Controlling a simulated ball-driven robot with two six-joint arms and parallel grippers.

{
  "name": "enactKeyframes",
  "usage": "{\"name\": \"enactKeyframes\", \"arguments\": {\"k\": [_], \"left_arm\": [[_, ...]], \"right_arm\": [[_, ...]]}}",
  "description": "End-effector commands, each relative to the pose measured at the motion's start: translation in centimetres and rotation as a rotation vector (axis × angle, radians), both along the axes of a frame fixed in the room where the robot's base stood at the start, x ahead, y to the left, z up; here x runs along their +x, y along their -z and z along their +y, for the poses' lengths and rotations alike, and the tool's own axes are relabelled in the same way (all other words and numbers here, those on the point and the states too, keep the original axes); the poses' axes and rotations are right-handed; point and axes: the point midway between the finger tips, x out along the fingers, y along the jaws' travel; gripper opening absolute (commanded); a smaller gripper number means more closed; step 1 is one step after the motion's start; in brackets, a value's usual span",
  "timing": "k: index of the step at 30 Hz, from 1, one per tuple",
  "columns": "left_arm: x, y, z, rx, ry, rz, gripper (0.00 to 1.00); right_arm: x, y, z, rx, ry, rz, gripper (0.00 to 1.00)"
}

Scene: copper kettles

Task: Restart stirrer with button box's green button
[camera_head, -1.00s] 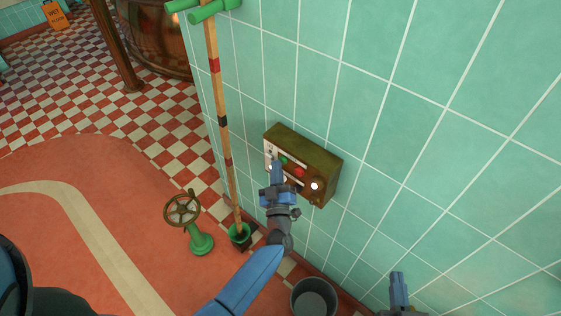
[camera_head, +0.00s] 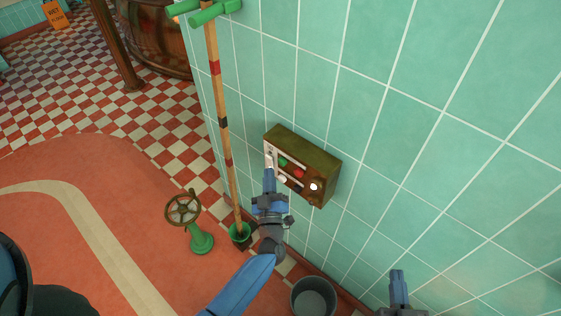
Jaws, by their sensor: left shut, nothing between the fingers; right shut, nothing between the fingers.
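The button box (camera_head: 310,154) is a brownish-olive box fixed to the tiled wall. Its front panel carries a green button (camera_head: 283,161), a red button (camera_head: 298,173), and a pale round knob or lamp (camera_head: 314,187) at the right. My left gripper (camera_head: 269,172) is shut and empty, its tip just below and left of the green button, in front of the panel's left part. I cannot tell whether it touches the panel. My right gripper (camera_head: 398,273) is shut and empty at the bottom edge, well away from the box. No stirrer can be made out.
A banded wooden pole (camera_head: 222,123) stands left of the box in a green holder (camera_head: 240,232). A green valve stand with a handwheel (camera_head: 183,209) is on the floor at left. A grey bucket (camera_head: 313,298) stands below. A copper kettle (camera_head: 155,38) is at the back.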

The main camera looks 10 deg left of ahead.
Motion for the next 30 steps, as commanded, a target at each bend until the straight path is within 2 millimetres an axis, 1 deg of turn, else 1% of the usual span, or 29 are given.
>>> {"name": "enactKeyframes", "arguments": {"k": [1,6,12,30], "left_arm": [[-0.5,-0.1,0.3,0.001,-0.001,0.001,0.0],[-1.7,-0.1,1.2,0.002,-0.001,0.001,0.0],[-2.7,0.0,1.8,0.0,0.0,0.001,0.0],[-2.8,0.0,1.9,0.0,0.0,0.001,0.0]], "right_arm": [[0.0,-0.4,0.0,0.0,0.0,0.0,0.0],[0.0,-0.9,0.0,0.0,0.0,0.0,0.0],[0.0,-1.2,0.0,0.0,0.0,0.0,0.0],[0.0,-1.2,0.0,0.0,0.0,0.0,0.0]]}}
